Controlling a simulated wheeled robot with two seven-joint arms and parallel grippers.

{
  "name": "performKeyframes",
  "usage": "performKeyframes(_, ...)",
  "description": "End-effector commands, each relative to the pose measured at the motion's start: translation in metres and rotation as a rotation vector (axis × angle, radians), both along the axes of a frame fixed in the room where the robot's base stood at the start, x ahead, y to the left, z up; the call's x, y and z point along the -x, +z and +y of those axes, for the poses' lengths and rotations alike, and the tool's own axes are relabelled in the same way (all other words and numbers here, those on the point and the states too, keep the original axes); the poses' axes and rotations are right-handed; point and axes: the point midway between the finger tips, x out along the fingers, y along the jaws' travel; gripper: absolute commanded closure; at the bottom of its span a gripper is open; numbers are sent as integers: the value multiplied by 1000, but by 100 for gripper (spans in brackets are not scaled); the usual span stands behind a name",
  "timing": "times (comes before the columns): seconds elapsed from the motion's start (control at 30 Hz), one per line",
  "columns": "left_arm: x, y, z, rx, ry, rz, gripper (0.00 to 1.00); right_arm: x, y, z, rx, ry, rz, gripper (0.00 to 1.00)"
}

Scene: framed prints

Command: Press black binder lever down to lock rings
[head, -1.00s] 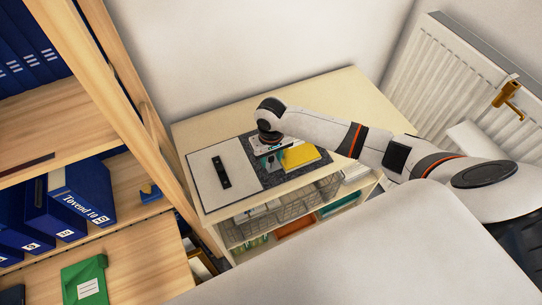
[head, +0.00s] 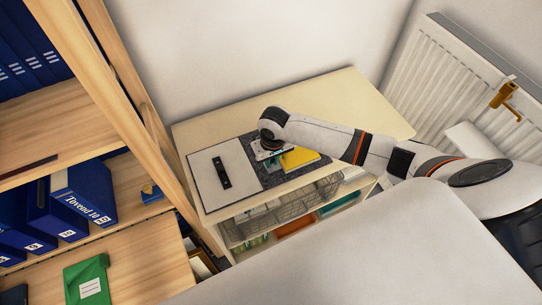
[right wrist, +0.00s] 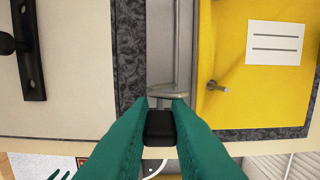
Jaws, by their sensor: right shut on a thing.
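An open binder with a grey speckled inside (head: 247,145) lies on the pale cabinet top. A yellow sheet stack (head: 300,158) with a white label lies on its right part, and also shows in the right wrist view (right wrist: 262,70). My right gripper (right wrist: 160,120) has teal fingers shut on the black lever (right wrist: 160,129). The lever's metal arm (right wrist: 168,94) runs up from it beside the sheets. In the head view my right gripper (head: 270,156) is low over the binder and its wrist hides most of the ring mechanism. My left gripper is not in view.
A light panel with a black clip strip (head: 221,172) lies at the binder's left. A wooden shelf (head: 120,100) with blue binders stands at the left, and a white radiator (head: 445,75) at the right. The cabinet top behind the binder is clear.

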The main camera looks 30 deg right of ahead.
Motion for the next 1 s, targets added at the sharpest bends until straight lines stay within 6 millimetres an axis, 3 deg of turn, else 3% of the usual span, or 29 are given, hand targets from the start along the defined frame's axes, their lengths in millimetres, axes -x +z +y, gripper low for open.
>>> performKeyframes(0.2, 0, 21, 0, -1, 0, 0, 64, 12, 2, 1, 8, 2, -152, 100)
performKeyframes(0.47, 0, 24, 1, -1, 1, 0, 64, 25, -8, 3, 19, 1, -396, 100)
performKeyframes(0.67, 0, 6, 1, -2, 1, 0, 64, 34, -20, 3, 29, -2, -584, 100)
performKeyframes(1.0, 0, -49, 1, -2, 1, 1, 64, 43, -34, 3, 48, -5, -860, 100)
